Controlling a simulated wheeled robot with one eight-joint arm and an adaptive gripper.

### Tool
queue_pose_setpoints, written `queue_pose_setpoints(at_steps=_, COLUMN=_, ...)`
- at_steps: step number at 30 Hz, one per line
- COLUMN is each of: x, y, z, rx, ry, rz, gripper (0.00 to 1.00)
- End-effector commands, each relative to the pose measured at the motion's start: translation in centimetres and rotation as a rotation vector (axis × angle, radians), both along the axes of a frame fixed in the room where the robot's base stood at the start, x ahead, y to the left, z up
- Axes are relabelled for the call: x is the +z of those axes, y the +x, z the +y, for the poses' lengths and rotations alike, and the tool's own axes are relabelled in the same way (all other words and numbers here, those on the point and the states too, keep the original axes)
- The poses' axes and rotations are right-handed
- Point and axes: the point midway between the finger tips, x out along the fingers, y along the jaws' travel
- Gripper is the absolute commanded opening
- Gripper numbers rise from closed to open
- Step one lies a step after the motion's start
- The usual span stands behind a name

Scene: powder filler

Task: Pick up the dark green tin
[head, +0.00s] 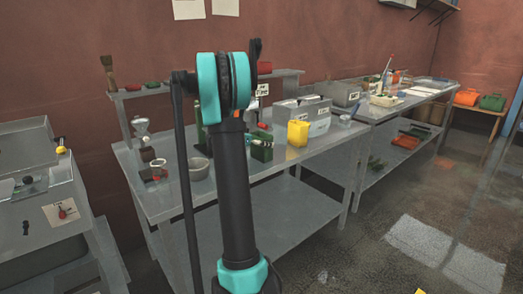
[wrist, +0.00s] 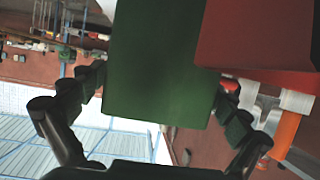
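In the wrist view a dark green tin (wrist: 158,75) with flat sides fills the upper middle, very close to the camera. The dark fingers of my gripper (wrist: 163,98) are spread wide, one at each side of it. The fingertips are close to its side edges; I cannot tell whether they touch it. In the head view a dark green box-like thing (head: 261,152) stands on the metal table, partly behind my arm. My gripper is hidden there.
A large red thing (wrist: 262,38) is right beside the green tin in the wrist view.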

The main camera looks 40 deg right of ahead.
Motion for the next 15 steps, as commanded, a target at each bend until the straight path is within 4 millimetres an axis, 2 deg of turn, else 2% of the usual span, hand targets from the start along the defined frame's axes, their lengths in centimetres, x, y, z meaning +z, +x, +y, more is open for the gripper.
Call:
queue_pose_setpoints(at_steps=1, x=0.0, y=0.0, z=0.01, rx=0.0, ry=0.0, rz=0.0, gripper=0.95)
queue_pose_setpoints(at_steps=11, x=0.01, y=0.0, z=0.03, rx=0.0, ry=0.0, rz=0.0, gripper=0.54)
queue_pose_setpoints(at_steps=15, x=0.02, y=0.0, z=0.02, rx=0.0, ry=0.0, rz=0.0, gripper=0.52)
